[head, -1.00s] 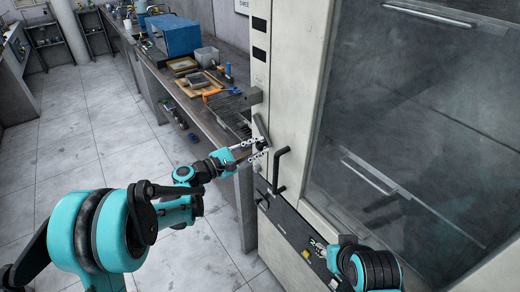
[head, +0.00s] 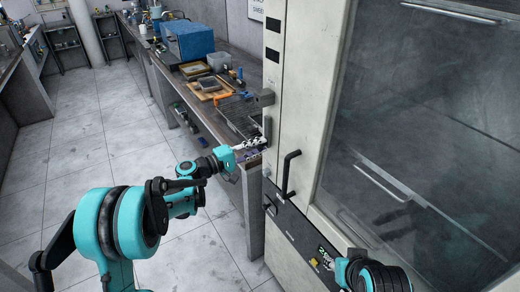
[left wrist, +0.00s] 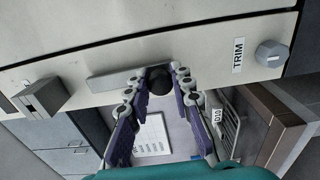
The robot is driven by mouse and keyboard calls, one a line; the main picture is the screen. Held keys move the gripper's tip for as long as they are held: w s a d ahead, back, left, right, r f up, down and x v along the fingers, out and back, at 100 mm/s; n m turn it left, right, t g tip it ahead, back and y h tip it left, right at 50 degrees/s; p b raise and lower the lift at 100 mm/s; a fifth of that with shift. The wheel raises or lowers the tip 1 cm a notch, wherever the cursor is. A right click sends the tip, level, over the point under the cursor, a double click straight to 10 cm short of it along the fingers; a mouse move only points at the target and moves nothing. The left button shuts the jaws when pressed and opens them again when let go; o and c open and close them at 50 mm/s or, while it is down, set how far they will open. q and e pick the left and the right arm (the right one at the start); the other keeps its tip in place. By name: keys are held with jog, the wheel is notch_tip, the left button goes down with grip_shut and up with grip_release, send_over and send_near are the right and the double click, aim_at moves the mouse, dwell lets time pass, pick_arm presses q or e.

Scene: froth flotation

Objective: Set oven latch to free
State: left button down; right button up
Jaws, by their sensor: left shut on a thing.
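The oven (head: 298,100) is the tall pale cabinet with a large glass door. Its latch is a thin grey bar (head: 267,130) on the narrow front face, near upright in the head view. In the left wrist view the latch bar (left wrist: 112,81) runs left from a dark round knob (left wrist: 158,85). My left gripper (head: 262,145) is at the lower end of the bar. Its fingers (left wrist: 166,72) close in on both sides of the knob; the exact contact is partly hidden. No fingers of my right gripper can be made out.
A black door handle (head: 289,174) stands out right of the latch. A dark control panel (head: 295,235) lies below. A knob (left wrist: 271,53) beside a TRIM label is near. The bench (head: 205,115) with a rack, tools and a blue box (head: 188,40) stands left; the floor is clear.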

pick_arm(q)
jog(key=shift+w+a+m, duration=0.1)
jog(key=shift+w+m, duration=0.05)
jog(key=shift+m, duration=0.15)
jog(key=c, duration=1.3)
grip_release()
jog(key=v, duration=1.2)
